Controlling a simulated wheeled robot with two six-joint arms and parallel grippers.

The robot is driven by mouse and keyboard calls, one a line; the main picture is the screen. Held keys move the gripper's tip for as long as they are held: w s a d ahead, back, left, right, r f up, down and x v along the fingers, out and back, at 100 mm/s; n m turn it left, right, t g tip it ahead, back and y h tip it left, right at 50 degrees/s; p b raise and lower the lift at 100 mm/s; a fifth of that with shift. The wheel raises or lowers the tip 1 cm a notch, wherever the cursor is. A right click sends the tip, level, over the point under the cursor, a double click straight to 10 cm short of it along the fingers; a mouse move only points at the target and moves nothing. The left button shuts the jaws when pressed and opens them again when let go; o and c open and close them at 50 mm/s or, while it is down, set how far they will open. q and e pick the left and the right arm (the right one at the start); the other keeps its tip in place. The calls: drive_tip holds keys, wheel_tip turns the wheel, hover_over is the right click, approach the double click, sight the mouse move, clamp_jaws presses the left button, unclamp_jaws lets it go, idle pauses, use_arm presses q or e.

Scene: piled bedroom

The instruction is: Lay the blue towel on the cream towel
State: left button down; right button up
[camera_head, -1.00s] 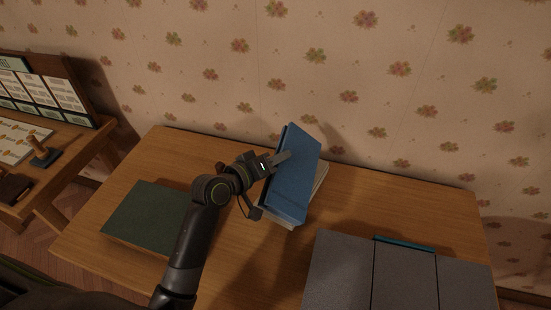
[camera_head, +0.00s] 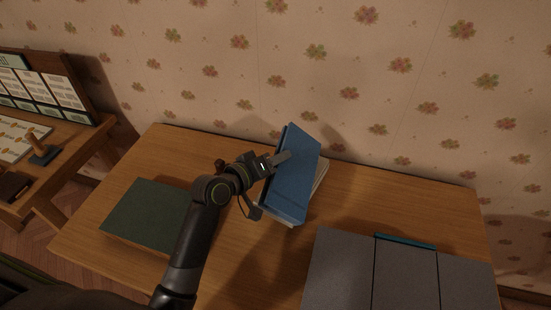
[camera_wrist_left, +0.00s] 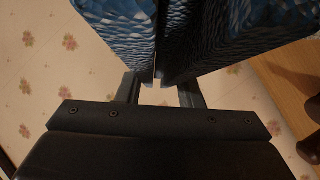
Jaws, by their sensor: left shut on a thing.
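The blue towel (camera_head: 297,178) is a folded rectangular slab, tilted, near the back middle of the wooden table. My left gripper (camera_head: 281,158) is shut on its left edge near the top. The blue towel also fills the top of the left wrist view (camera_wrist_left: 120,30), between the fingers (camera_wrist_left: 160,90). The cream towel (camera_head: 321,180) lies beneath it, mostly hidden, with pale edges showing at the right and bottom. I cannot tell whether the two touch. My right gripper is not in view.
A dark green folded thing (camera_head: 148,215) lies on the table (camera_head: 400,195) at the left. A grey panelled thing (camera_head: 400,275) with a teal strip (camera_head: 405,242) fills the front right. A second table (camera_head: 75,140) stands at the left. The wallpapered wall (camera_head: 330,70) is close behind.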

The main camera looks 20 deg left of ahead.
use_arm(q)
drive_tip(key=c, duration=0.9)
unclamp_jaws()
drive_tip(key=shift+r+p, duration=0.75)
drive_tip(key=shift+r, duration=0.05)
drive_tip(key=shift+f+b, duration=0.5)
drive_tip(key=shift+f, duration=0.3)
drive_tip(key=o, duration=0.4)
drive_tip(key=c, duration=0.4)
